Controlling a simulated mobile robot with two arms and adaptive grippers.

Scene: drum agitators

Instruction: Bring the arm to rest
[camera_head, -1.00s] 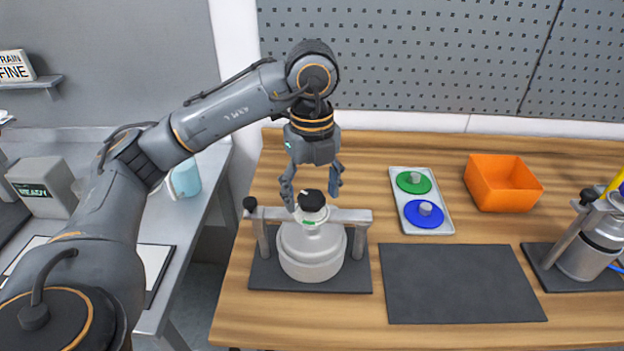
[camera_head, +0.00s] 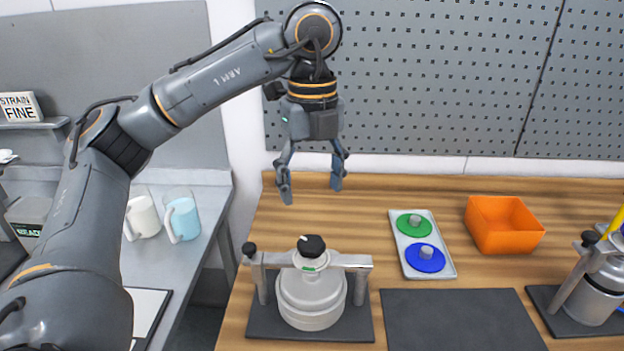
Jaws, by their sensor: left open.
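My left gripper (camera_head: 311,188) is in the head view, pointing down with its fingers apart and nothing between them. It hangs above the table, clear of the grey drum agitator (camera_head: 311,298) below it. That agitator has a black knob (camera_head: 311,246) on top and stands upright in a metal frame on a dark base. My left arm reaches in from the left, raised and bent at the elbow. My right gripper does not show.
A tray (camera_head: 449,265) holds a green and a blue disc. An orange bin (camera_head: 502,225) stands behind a dark mat (camera_head: 458,320). A second agitator (camera_head: 594,296) is at the right edge. Two mugs stand on the left counter, including a light blue mug (camera_head: 183,217). A pegboard (camera_head: 440,80) backs the table.

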